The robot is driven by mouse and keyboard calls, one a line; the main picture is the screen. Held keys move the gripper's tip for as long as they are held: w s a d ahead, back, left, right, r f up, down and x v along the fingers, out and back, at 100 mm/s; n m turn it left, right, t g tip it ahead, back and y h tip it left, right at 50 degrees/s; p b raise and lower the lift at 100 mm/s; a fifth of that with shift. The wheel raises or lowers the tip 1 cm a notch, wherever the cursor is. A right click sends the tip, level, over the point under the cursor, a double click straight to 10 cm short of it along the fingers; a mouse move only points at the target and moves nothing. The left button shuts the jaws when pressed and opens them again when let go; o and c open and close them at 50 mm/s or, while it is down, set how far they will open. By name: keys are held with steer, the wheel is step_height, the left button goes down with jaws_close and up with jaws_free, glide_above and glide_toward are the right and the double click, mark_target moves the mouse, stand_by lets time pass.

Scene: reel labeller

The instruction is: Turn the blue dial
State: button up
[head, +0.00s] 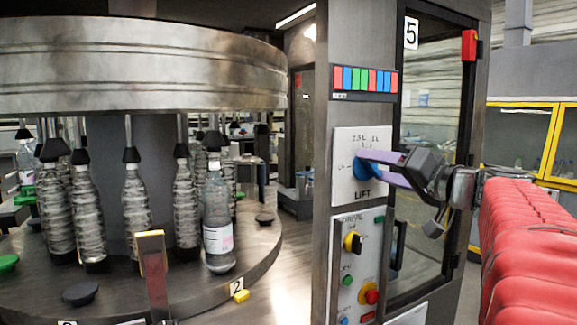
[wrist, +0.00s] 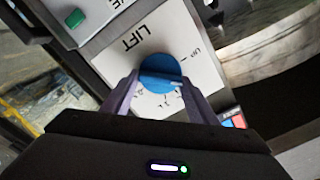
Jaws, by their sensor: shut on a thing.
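The blue dial (wrist: 160,74) sits on a white plate (wrist: 196,60) marked LIFT, with a scale printed around it. In the head view the dial (head: 362,171) is on the grey column, mostly hidden behind my fingers. My gripper (head: 372,165) reaches in from the right, its purple fingers at the dial. In the wrist view my gripper (wrist: 155,84) has one finger on each side of the dial, shut on it. The dial's raised grip bar lies nearly level across the picture there.
Below the LIFT plate is a panel with a yellow-black switch (head: 353,243) and a red button (head: 371,296). A row of coloured tiles (head: 364,80) is above. A glass door (head: 432,150) is to the right. A round carousel with bottles (head: 218,220) stands left.

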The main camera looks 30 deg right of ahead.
steer(key=m, duration=0.4)
steer(key=shift+d+f+m, duration=0.1)
steer(key=shift+m, duration=0.2)
steer(key=shift+f+m, duration=0.1)
steer(key=shift+m, duration=1.5)
steer(key=shift+d, duration=0.1)
steer(key=o, duration=1.1)
steer(key=shift+s, duration=0.1)
steer(key=shift+s+d, duration=0.1)
steer(key=shift+s, duration=6.7)
steer(key=shift+f, duration=0.1)
